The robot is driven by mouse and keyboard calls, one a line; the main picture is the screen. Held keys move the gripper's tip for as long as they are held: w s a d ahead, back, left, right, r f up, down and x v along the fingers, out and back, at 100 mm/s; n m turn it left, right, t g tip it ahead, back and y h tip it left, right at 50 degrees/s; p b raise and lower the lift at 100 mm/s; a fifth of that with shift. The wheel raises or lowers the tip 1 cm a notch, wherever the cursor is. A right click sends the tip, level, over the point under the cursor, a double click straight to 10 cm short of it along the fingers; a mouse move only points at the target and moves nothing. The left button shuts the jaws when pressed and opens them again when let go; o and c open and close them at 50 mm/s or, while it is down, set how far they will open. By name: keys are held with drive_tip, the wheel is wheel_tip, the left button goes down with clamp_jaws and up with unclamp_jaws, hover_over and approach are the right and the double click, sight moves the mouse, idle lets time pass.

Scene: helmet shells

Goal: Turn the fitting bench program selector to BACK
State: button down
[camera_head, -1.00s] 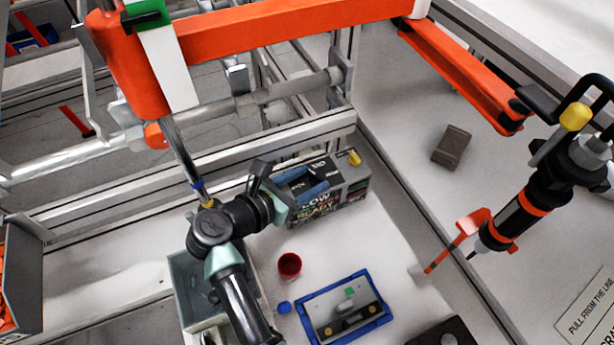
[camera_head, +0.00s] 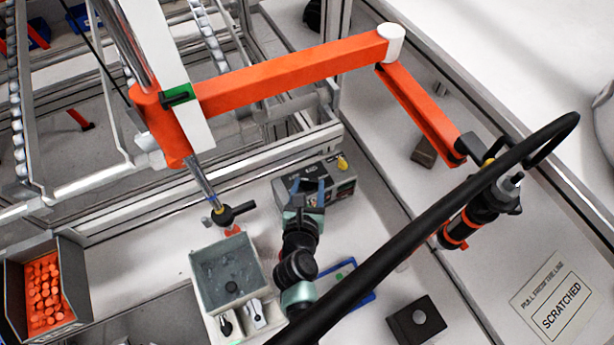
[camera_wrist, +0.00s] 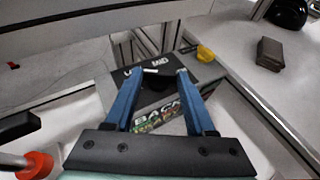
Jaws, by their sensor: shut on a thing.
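The fitting bench program selector is a dark box (camera_head: 340,183) behind the grey bin, with lettering on its top and front. In the wrist view the box top (camera_wrist: 195,70) carries the word MID, and its front panel (camera_wrist: 160,118) reads BACK. The black selector knob (camera_wrist: 157,84) shows between my fingers, with a short white mark near the fingertips. My gripper (camera_head: 309,184) has its blue fingers at the box top, and they also show in the wrist view (camera_wrist: 156,74). They are shut on the knob, which is partly hidden by them.
A grey bin (camera_head: 195,270) stands left of my arm and a tray of orange pieces (camera_head: 45,290) farther left. An orange jointed arm (camera_head: 290,75) crosses above. A black cable (camera_head: 440,215) cuts across the right.

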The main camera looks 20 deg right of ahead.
drive_tip(key=shift+n+y+p, duration=0.3)
drive_tip(key=shift+p, duration=0.2)
drive_tip(key=shift+c, duration=1.2)
unclamp_jaws()
drive_tip(key=shift+s, duration=0.1)
drive_tip(key=v, duration=1.3)
drive_tip(key=shift+p, duration=0.45)
drive_tip(key=shift+f, duration=0.1)
drive_tip(key=shift+d, duration=0.1)
